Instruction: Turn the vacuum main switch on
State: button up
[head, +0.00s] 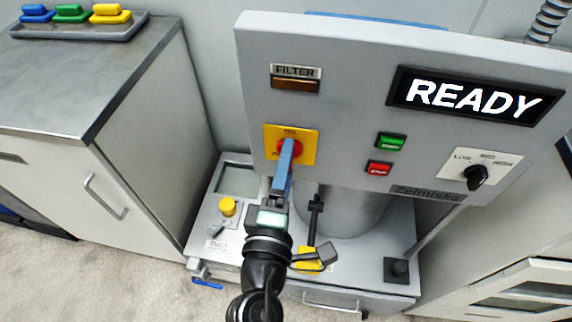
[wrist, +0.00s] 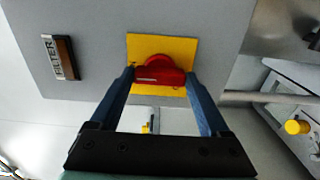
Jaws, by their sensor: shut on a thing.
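The vacuum main switch is a red rotary knob (head: 281,146) on a yellow plate (head: 304,135), on the grey panel's left side below the filter lamp. My gripper (head: 287,146) reaches it from below and in front, and its blue fingers hide part of the knob. In the wrist view the red knob (wrist: 160,71) sits between the two fingertips (wrist: 160,78), one at each end of its grip, with the yellow plate (wrist: 147,43) behind. The gripper is shut on the knob. The plate's lettering is too small or covered to read fully.
The panel's display (head: 476,96) reads READY. Green (head: 391,142) and red (head: 379,168) buttons and a black selector (head: 476,176) are to the right. A lower console with a yellow knob (head: 227,206) stands below. A steel-topped cabinet (head: 90,75) is at left.

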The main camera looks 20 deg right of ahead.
jog(key=o, duration=1.2)
jog(key=shift+s+a, duration=0.1)
jog(key=b+v, duration=0.2)
jog(key=v, duration=1)
jog(key=shift+s+a, duration=0.2)
jog(key=shift+s, duration=0.15)
